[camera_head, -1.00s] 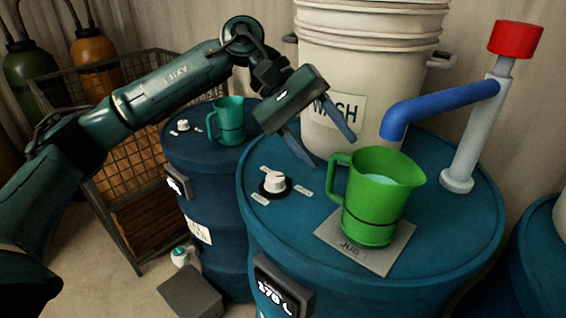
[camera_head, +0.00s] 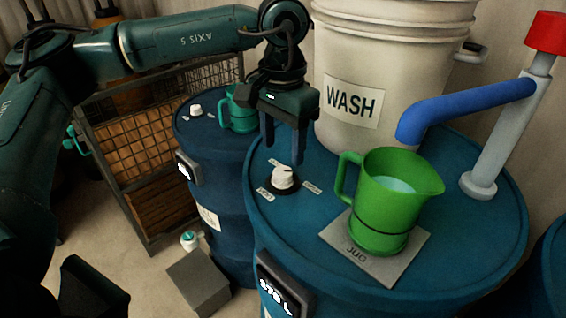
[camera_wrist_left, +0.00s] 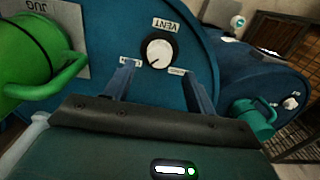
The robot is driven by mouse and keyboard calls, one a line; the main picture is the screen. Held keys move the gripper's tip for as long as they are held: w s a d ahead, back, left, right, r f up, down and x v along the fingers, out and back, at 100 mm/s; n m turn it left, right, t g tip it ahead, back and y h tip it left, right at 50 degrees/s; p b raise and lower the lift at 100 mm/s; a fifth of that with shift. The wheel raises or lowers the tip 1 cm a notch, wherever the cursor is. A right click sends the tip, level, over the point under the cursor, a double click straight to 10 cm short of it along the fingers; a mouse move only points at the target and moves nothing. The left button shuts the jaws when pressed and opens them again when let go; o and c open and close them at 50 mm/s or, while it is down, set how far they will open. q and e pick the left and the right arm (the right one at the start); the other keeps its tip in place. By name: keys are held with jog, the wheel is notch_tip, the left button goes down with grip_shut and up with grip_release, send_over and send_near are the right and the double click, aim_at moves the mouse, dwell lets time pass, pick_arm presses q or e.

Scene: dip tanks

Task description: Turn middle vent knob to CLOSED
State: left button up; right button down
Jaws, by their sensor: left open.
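The middle vent knob (camera_head: 284,177) is a white dial on a dark base, on top of the middle blue drum (camera_head: 300,222). Small labels surround it. In the left wrist view the knob (camera_wrist_left: 159,50) sits by a VENT label (camera_wrist_left: 165,25), with two side labels too small to read surely. The direction its mark points is not clear. My left gripper (camera_head: 284,153) points down, open and empty, just above and behind the knob in the head view. In the left wrist view the knob shows between and beyond its two fingers (camera_wrist_left: 162,72). My right gripper is not seen.
A green jug (camera_head: 388,205) stands on a grey JUG plate (camera_head: 405,262) right of the knob. A white WASH bucket (camera_head: 390,70) stands behind. A blue spout (camera_head: 465,105) with a red top rises at right. Another drum (camera_head: 215,165) with a teal jug (camera_head: 240,112) stands left.

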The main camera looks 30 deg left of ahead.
aim_at(283, 171)
pick_arm(q)
jog(key=shift+f, duration=2.75)
jog(key=shift+c, duration=0.4)
jog(key=c, duration=0.9)
